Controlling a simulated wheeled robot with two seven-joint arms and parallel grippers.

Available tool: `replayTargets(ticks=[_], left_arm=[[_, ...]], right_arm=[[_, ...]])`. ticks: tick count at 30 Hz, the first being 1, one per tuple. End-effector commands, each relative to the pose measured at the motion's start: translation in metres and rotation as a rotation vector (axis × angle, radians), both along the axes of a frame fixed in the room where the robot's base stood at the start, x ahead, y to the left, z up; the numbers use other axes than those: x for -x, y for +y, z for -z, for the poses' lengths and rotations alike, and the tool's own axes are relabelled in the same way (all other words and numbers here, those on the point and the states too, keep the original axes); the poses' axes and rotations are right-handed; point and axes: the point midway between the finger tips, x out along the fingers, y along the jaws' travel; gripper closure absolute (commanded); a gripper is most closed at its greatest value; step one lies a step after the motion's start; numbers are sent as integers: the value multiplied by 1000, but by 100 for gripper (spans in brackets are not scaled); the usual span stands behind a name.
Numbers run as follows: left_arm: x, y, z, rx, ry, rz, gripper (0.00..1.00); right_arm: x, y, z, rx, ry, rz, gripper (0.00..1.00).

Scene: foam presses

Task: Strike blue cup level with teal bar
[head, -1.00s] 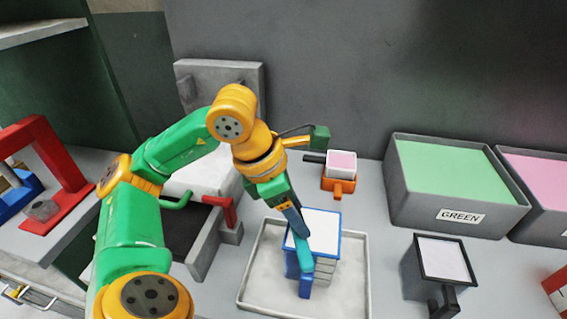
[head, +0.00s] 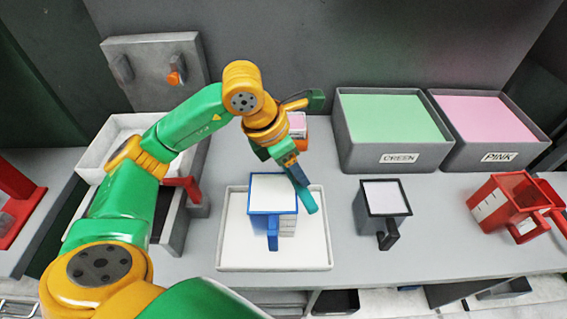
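The blue cup (head: 272,226) stands upright in a shallow tray, its handle toward me. White filling shows across its mouth and looks flat, about even with the rim. The teal bar (head: 306,201) slants down from my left gripper (head: 290,167) at the cup's right side, its lower end just past the right rim. I cannot tell whether the bar touches the rim. My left gripper appears shut on the bar's upper end, though its fingertips are small here. My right gripper is not in view.
The light tray (head: 325,263) surrounds the cup. Bins of green (head: 397,158) and pink (head: 500,157) material stand behind.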

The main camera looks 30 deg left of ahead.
Motion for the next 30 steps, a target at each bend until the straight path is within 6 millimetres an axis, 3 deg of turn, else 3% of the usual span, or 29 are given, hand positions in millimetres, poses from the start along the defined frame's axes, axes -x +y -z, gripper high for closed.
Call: replayTargets(ticks=[8, 21, 30], left_arm=[[-18, -14, -2, 0, 1, 2, 98], [-18, -13, -39, -1, -1, 0, 98], [-18, -13, -43, -1, 1, 0, 98]], right_arm=[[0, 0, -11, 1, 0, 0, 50], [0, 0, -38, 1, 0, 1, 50], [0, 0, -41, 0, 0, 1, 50]])
